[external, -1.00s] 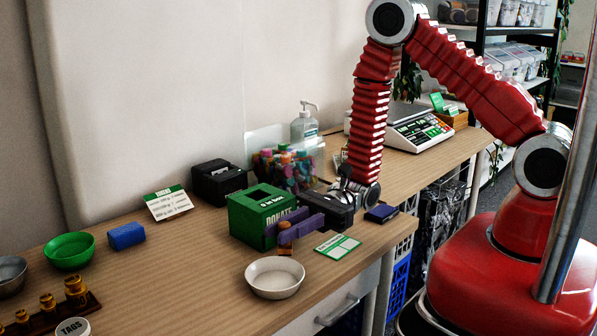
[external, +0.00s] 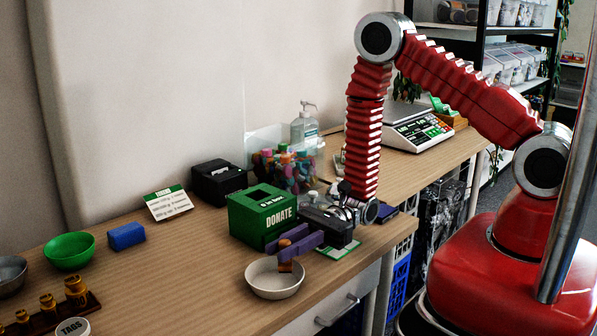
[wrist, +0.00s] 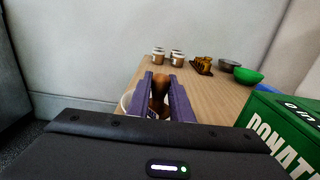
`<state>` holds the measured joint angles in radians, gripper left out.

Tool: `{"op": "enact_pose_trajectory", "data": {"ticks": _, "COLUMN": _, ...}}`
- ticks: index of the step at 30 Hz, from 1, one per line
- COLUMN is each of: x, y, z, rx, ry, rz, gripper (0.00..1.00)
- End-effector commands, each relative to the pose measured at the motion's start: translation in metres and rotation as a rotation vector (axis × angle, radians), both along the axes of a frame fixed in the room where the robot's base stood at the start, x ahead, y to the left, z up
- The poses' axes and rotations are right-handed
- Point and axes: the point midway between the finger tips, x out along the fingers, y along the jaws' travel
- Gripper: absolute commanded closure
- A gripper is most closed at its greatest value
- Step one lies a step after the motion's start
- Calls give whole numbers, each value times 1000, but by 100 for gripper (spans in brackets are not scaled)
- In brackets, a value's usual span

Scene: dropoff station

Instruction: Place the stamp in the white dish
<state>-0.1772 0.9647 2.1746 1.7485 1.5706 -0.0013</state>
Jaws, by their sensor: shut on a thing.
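The stamp (external: 285,266), brown with a rounded handle, is held upright between the purple fingers of my gripper (external: 291,244). It also shows between the fingers in the wrist view (wrist: 160,88). The white dish (external: 262,283) stands on the table near its front edge. In the external view the stamp's lower end overlaps the dish's back right part; I cannot tell whether it touches the dish. In the wrist view only a little of the dish's pale rim (wrist: 126,101) shows beside the left finger.
A green donation box (external: 262,213) stands just behind my gripper. A green and white card (external: 338,248) lies to the right of it. A green bowl (external: 69,251), a blue block (external: 126,236) and a rack of brass weights (external: 48,308) are at the left. The table between is clear.

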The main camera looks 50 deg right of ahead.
Motion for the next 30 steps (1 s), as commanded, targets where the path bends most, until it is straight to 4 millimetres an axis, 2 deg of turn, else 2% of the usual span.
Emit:
{"op": "enact_pose_trajectory", "data": {"ticks": 3, "x": 0, "y": 0, "z": -2, "rx": 0, "ry": 1, "rz": 0, "gripper": 100}}
{"op": "enact_pose_trajectory", "data": {"ticks": 4, "x": 0, "y": 0, "z": -2, "rx": 0, "ry": 1, "rz": 0, "gripper": 80}}
{"op": "enact_pose_trajectory", "data": {"ticks": 12, "x": 0, "y": 0, "z": -2, "rx": 0, "ry": 0, "rz": 0, "gripper": 62}}
{"op": "enact_pose_trajectory", "data": {"ticks": 22, "x": 0, "y": 0, "z": 1, "rx": 0, "ry": 0, "rz": 0, "gripper": 62}}
{"op": "enact_pose_trajectory", "data": {"ticks": 30, "x": 1, "y": -23, "z": 0, "rx": 0, "ry": 1, "rz": -3, "gripper": 62}}
